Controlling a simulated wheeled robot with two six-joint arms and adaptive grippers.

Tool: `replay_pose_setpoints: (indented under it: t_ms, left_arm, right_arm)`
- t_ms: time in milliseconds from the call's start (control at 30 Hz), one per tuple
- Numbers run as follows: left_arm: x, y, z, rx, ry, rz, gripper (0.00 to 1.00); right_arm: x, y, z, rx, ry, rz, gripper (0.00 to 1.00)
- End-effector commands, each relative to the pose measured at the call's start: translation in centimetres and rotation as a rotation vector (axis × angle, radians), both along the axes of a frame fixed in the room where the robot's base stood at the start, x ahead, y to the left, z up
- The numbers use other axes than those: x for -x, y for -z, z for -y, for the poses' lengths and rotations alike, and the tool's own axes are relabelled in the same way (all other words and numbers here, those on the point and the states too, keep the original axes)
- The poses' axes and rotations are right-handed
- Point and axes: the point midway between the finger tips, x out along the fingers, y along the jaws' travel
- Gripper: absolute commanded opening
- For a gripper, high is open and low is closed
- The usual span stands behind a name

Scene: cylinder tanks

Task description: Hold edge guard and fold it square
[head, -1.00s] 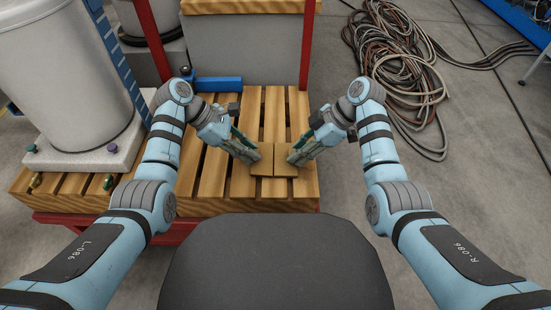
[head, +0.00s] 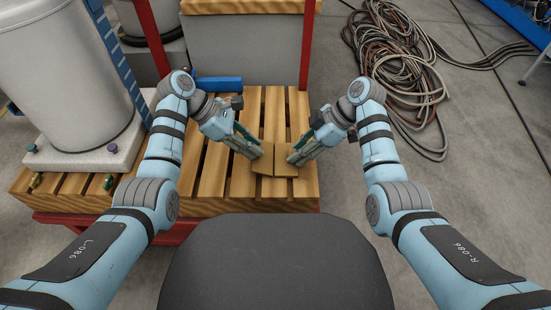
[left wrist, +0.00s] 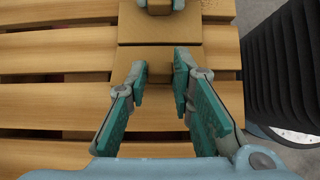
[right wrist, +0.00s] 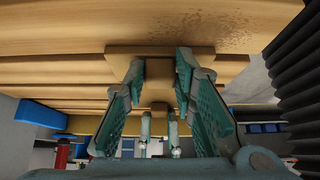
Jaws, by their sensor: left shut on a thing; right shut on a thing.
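The edge guard (head: 274,170) is a tan, two-panel piece with a crease down its middle, between my two grippers above the slatted pallet. My left gripper (head: 262,153) is shut on its left panel, and my right gripper (head: 294,158) is shut on its right panel. The left panel looks slightly tilted against the right one. In the left wrist view the guard (left wrist: 158,57) runs between the fingers toward my other gripper at the top. In the right wrist view the guard (right wrist: 158,72) sits between the fingers, with the left gripper beyond it. The gripped edges are partly hidden by the fingers.
The wooden pallet (head: 212,178) lies under both grippers. A large white tank (head: 60,70) stands on a pale base at left. Coiled hoses (head: 405,75) lie on the floor at right.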

Motion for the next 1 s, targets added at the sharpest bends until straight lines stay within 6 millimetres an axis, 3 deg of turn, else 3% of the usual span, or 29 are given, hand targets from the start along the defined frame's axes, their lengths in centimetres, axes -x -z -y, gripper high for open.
replay_pose_setpoints:
  t_ms: [67, 100, 200, 567, 1000]
  left_arm:
    - [0.0, -0.1, 0.2, 0.004, 0.002, 0.001, 0.14]
    - [0.0, -0.2, 0.3, 0.004, 0.002, 0.001, 0.23]
    - [0.0, -0.1, 0.3, 0.004, 0.002, 0.0, 0.37]
    - [0.0, -0.4, -0.1, 0.001, 0.001, 0.001, 0.37]
    - [-0.1, -4.3, -3.3, 0.001, 0.001, 0.001, 0.37]
  right_arm:
    - [0.1, 0.0, -0.2, -0.004, -0.003, -0.001, 0.04]
    - [0.1, 0.0, -0.2, -0.004, -0.003, -0.001, 0.04]
    - [0.1, 0.0, -0.2, -0.005, -0.003, -0.001, 0.05]
    - [0.0, 0.0, -0.1, -0.002, -0.001, 0.0, 0.04]
    - [0.0, 0.0, -0.1, -0.002, -0.001, 0.0, 0.04]
